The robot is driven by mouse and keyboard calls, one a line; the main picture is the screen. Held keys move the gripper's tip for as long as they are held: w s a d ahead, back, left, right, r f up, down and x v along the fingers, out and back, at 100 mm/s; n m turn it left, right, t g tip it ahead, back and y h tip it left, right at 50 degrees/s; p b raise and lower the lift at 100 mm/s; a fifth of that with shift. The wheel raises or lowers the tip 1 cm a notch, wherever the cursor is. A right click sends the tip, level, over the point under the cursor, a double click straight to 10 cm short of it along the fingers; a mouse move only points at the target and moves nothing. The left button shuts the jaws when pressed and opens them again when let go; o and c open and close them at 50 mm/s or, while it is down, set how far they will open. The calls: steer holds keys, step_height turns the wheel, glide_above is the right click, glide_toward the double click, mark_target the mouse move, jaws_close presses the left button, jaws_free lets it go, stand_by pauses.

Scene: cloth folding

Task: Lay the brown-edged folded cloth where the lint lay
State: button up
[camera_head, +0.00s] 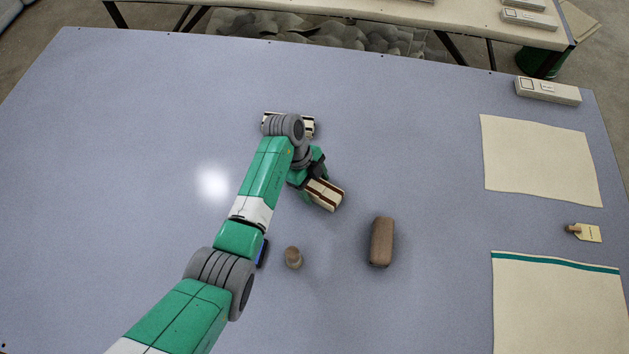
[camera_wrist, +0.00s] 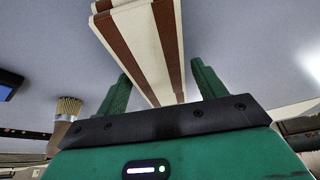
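The folded cloth (camera_head: 324,194), cream with brown bands, is at my gripper (camera_head: 313,182), right of the table's middle. In the wrist view the folded cloth (camera_wrist: 145,35) runs between the two green fingers of my gripper (camera_wrist: 160,72). I cannot make out any lint.
A brown rounded block (camera_head: 382,242) and a short brush (camera_head: 293,258) stand nearby on the grey table (camera_head: 120,150). The left is clear.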

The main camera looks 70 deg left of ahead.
steer(key=shift+r+p, duration=0.3)
steer(key=shift+r, duration=0.05)
steer(key=p+v, duration=0.2)
steer(key=v, duration=0.9)
steer(key=shift+a+r+p, duration=0.15)
steer(key=shift+r+p, duration=0.1)
steer(key=shift+p, duration=0.05)
steer(key=shift+s, duration=0.15)
